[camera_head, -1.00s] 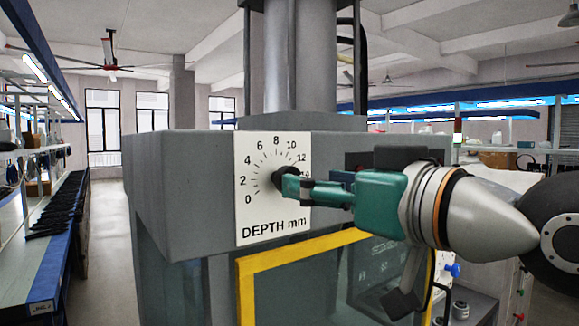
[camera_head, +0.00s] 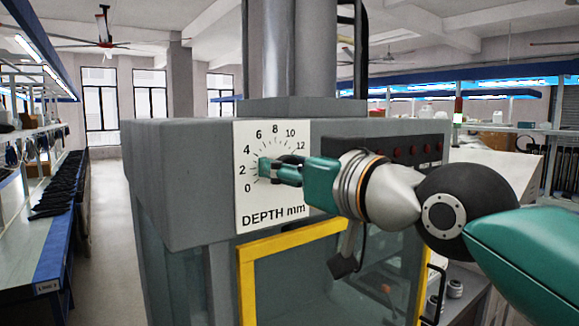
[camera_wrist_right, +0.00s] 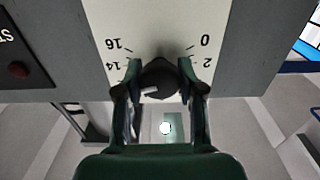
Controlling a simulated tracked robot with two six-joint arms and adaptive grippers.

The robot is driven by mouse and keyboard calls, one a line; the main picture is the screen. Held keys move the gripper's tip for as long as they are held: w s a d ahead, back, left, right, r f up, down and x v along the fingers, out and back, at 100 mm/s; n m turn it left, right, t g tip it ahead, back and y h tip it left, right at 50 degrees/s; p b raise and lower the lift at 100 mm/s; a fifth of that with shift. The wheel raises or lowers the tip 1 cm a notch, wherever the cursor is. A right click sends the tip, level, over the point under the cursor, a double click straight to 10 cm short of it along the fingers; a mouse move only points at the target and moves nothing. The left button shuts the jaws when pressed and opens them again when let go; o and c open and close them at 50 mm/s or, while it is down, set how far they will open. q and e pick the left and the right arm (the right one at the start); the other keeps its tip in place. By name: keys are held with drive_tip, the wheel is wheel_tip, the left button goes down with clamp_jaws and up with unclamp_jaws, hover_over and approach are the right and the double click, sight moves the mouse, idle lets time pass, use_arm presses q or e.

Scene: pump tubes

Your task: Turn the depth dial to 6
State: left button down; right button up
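The depth dial is a black knob on a white scale plate (camera_head: 272,215) marked "DEPTH mm", on the grey machine head. In the head view the numbers 0 to 12 show, and my right gripper (camera_head: 277,167) covers most of the knob. In the right wrist view the knob (camera_wrist_right: 160,78) sits between the two green fingertips of my right gripper (camera_wrist_right: 160,70), one on each side. I cannot tell whether they press on it. The scale appears upside down there. A pale mark shows on the knob, but I cannot read its setting. My left gripper is out of view.
A row of red buttons (camera_head: 413,151) is on the machine front, right of the scale. A yellow-framed clear guard (camera_head: 248,275) is below the dial. A vertical grey column (camera_head: 300,50) rises above. A bench with dark parts (camera_head: 62,190) stands along the left aisle.

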drive_tip(key=c, duration=0.4)
drive_tip(key=shift+n, duration=0.3)
drive_tip(key=n+b, duration=0.1)
drive_tip(key=n, duration=0.7)
drive_tip(key=shift+a+n, duration=0.1)
drive_tip(key=shift+n, duration=0.3)
drive_tip(key=n+b, duration=0.1)
drive_tip(key=n, duration=0.5)
drive_tip(key=shift+f, duration=0.2)
drive_tip(key=n, duration=0.5)
drive_tip(key=shift+a+f, duration=0.1)
drive_tip(key=shift+f, duration=0.1)
drive_tip(key=shift+f+n, duration=0.1)
drive_tip(key=shift+n, duration=0.2)
